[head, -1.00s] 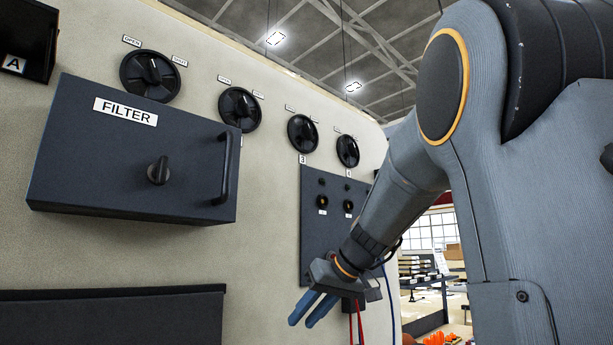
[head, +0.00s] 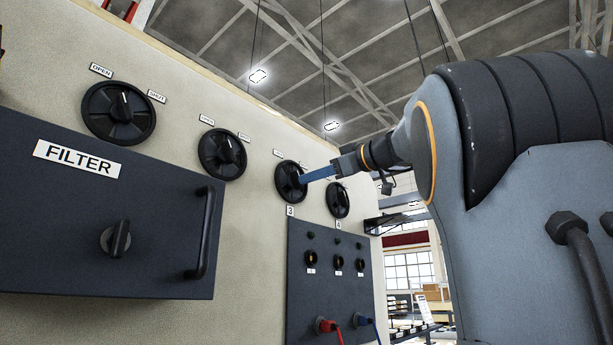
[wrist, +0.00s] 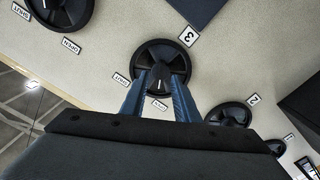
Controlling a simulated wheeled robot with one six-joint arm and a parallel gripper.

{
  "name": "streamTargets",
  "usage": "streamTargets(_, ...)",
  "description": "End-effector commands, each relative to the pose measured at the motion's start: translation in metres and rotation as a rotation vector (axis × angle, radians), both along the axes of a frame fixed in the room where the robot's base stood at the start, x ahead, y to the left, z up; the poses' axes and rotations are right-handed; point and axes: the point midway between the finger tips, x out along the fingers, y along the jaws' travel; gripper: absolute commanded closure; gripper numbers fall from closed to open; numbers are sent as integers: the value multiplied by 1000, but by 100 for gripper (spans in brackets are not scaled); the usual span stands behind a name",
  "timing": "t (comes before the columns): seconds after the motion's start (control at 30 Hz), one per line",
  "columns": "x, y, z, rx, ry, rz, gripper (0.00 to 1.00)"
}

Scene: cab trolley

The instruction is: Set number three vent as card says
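Vent number three is a round black dial (head: 287,183) on the cream wall, with a "3" label below it in the head view. In the wrist view the dial (wrist: 162,52) appears inverted, with its "3" label above and OPEN and SHUT labels below it. My gripper (head: 304,180) reaches the dial's face from the right. In the wrist view its two blue fingers (wrist: 159,84) are spread apart in front of the dial's centre grip. Contact with the grip cannot be told. The fingers partly hide the dial's setting. No card is readable in the current views.
Vents one (head: 119,113) and two (head: 222,153) lie left of vent three, vent four (head: 338,200) close to its right. A dark FILTER box (head: 60,230) juts out at left. A dark panel (head: 312,285) with knobs and plugged cables hangs below.

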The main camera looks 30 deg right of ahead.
Motion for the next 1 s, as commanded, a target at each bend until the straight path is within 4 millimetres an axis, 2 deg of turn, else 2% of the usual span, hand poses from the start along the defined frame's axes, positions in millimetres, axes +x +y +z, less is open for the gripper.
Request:
streamTargets(0.1, 17, 9, 2, 2, 3, 6, 72)
streamTargets(0.3, 35, 14, 0, 1, 3, 2, 72)
streamTargets(0.63, 38, 13, -1, 1, 3, -2, 72)
streamTargets(0.8, 37, 13, -1, 1, 3, -2, 100)
streamTargets(0.87, 37, 13, -1, 1, 3, -2, 100)
streamTargets(0.9, 38, -2, -2, 2, 3, -8, 100)
streamTargets(1.0, 37, 8, -1, 3, 2, -6, 100)
